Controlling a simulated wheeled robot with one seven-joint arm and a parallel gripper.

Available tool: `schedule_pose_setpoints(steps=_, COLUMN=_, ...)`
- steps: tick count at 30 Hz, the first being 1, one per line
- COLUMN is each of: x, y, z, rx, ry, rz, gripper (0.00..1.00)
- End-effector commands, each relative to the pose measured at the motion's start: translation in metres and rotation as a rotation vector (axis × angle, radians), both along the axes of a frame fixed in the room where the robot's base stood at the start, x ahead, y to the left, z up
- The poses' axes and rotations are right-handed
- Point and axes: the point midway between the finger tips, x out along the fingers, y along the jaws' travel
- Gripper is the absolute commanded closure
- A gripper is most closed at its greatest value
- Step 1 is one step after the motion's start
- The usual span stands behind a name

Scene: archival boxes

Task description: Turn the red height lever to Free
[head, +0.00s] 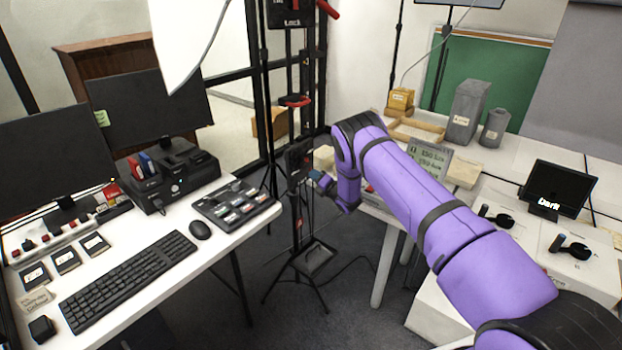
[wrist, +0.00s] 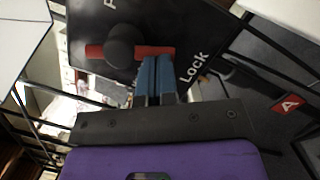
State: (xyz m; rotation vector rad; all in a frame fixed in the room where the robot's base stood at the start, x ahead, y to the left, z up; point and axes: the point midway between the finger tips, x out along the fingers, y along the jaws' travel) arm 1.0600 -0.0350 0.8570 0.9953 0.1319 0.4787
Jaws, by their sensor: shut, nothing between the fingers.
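In the wrist view, a red lever (wrist: 95,51) with a round black knob (wrist: 122,45) in front of it lies across a black plate (wrist: 190,25). White "Lock" lettering stands at the plate's right side, and part of an "F" word shows at the top edge, cut off. My gripper (wrist: 155,62) has its blue fingers together, with tips right by the lever's right end; whether they touch it I cannot tell. In the head view, my gripper (head: 318,178) is beside a black plate (head: 298,158) on a stand; the lever is not clear there.
Left is a desk with a keyboard (head: 128,285), mouse (head: 200,230) and button panel (head: 233,205). The stand's legs and base plate (head: 313,257) are below my gripper. A white table (head: 575,165) with boxes is on the right. Another "Lock" plate (head: 290,15) with a red handle (head: 328,9) is higher up.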

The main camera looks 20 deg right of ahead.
Motion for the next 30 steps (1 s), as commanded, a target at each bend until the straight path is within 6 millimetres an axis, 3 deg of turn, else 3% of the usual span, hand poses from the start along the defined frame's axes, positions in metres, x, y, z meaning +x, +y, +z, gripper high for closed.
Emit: schedule_pose_setpoints(steps=30, x=0.0032, y=-0.0032, z=0.0013, rx=-0.097, ry=-0.071, rz=0.002, gripper=1.00)
